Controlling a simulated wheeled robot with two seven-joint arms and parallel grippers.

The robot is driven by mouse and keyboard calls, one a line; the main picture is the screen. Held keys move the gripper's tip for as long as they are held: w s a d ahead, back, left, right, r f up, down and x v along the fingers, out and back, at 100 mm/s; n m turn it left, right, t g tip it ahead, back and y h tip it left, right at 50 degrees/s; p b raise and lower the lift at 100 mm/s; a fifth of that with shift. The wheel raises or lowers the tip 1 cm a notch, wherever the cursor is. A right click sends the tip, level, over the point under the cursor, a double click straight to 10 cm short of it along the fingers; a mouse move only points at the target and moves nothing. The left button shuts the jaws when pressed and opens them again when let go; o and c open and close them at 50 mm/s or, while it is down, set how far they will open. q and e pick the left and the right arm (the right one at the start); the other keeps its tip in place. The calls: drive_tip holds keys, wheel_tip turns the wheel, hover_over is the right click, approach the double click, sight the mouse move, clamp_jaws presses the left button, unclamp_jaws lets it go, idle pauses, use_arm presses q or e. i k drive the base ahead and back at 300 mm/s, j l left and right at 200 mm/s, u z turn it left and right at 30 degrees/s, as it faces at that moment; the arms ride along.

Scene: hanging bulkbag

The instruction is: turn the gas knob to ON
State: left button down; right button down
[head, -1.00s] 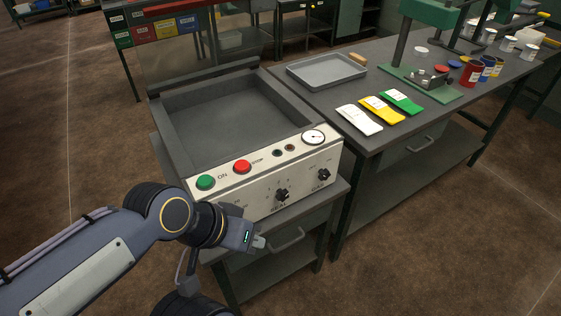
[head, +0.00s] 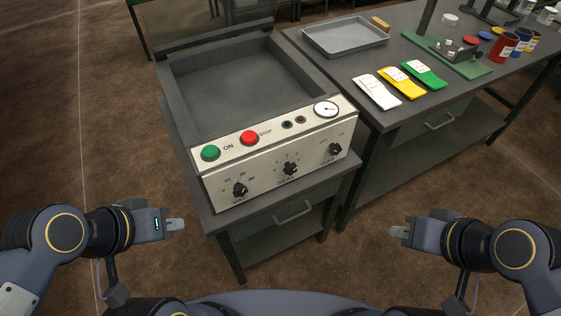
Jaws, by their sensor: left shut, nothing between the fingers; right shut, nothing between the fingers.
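The gas knob (head: 335,149) is a black knob at the right end of the cream control panel (head: 265,190), under the round gauge. Its small label and pointer are too blurred to read. The seal knob (head: 290,169) sits in the middle of the panel and the vac knob (head: 240,189) at its left. My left gripper (head: 176,225) is shut and empty, left of the machine and below the panel, apart from it. My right gripper (head: 399,232) is shut and empty, to the right of the machine and below the gas knob, touching nothing.
A green ON button (head: 211,153), a red STOP button (head: 249,138) and a gauge (head: 326,109) top the panel. A drawer handle (head: 294,213) juts out below. The workbench (head: 440,100) at right carries a grey tray (head: 345,37) and colored pouches (head: 412,79).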

sight(335, 149)
drive_tip(key=i+l+z, duration=0.1)
drive_tip(key=z, duration=0.25)
drive_tip(key=i+l+z, duration=0.15)
drive_tip(key=l+z, duration=0.25)
drive_tip(key=j, duration=0.1)
